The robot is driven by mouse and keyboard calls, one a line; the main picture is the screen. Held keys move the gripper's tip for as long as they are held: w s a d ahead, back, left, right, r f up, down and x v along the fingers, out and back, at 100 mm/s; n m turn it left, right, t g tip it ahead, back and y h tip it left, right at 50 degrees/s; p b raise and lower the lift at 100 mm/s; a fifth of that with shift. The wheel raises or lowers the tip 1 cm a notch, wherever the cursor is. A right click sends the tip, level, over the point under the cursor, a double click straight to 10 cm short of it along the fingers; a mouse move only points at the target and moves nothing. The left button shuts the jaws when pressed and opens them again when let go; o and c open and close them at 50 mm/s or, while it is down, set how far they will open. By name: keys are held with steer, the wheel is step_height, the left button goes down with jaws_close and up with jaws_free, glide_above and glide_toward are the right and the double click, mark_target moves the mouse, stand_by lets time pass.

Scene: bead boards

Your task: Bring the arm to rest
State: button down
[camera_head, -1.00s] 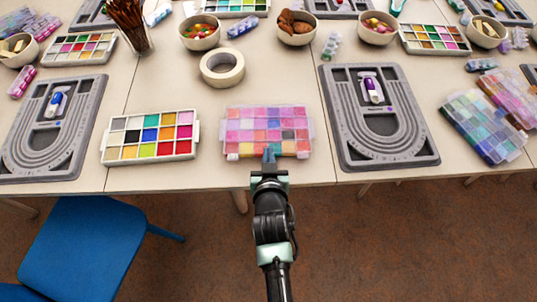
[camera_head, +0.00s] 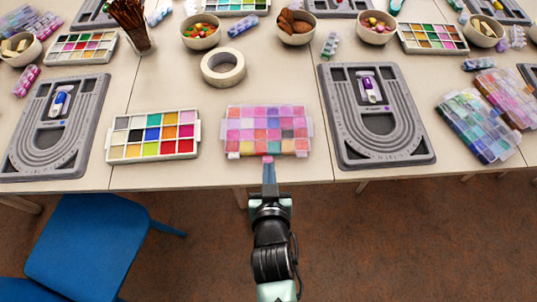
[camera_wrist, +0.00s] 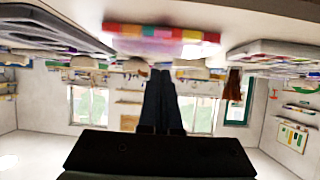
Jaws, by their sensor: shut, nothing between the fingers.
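My gripper (camera_head: 268,172) is shut and empty in the head view. Its fingertips are at the table's front edge, just in front of a clear bead box (camera_head: 267,131) with pink, orange and purple compartments. Whether the tips touch the box cannot be told. In the wrist view, which is upside down, my gripper's dark fingers (camera_wrist: 160,80) lie close together, and the bead box (camera_wrist: 165,38) shows beyond them. My arm comes up from the bottom of the head view.
A white bead tray (camera_head: 153,136) is left of the box. Grey bead boards (camera_head: 60,160) (camera_head: 340,145) lie on both sides. A tape roll (camera_head: 223,67) is behind. A blue chair (camera_head: 85,250) stands at lower left. The floor (camera_head: 400,240) at right is clear.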

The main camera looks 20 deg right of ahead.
steer(key=shift+s+a+r, duration=0.1)
steer(key=shift+s+a, duration=0.1)
steer(key=shift+s, duration=0.35)
steer(key=w+a+r+t+p, duration=0.15)
steer(key=w+r, duration=0.25)
steer(key=r, duration=0.8)
steer(key=w+r+n+t, duration=0.1)
steer(key=w+r+t, duration=0.25)
steer(key=r, duration=0.85)
steer(key=w+a+r+t+p, duration=0.15)
steer(key=w+r, duration=0.25)
steer(key=r, duration=0.7)
steer(key=s+a+r+t+y, duration=0.1)
steer(key=s+a+r+t, duration=0.1)
steer(key=r, duration=0.9)
steer(key=s+a+r+n+t+y+p, duration=0.1)
steer(key=s+r+t, duration=0.3)
steer(key=r, duration=0.7)
steer(key=s+a+r+n+t+y+p, duration=0.1)
steer(key=s+a+r+t, duration=0.2)
steer(key=r, duration=0.8)
steer(key=shift+s+a+r+y, duration=0.25)
steer(key=shift+s+r+y, duration=0.1)
steer(key=shift+s, duration=0.9)
steer(key=c, duration=1.5)
jaws_free()
steer(key=shift+c, duration=0.2)
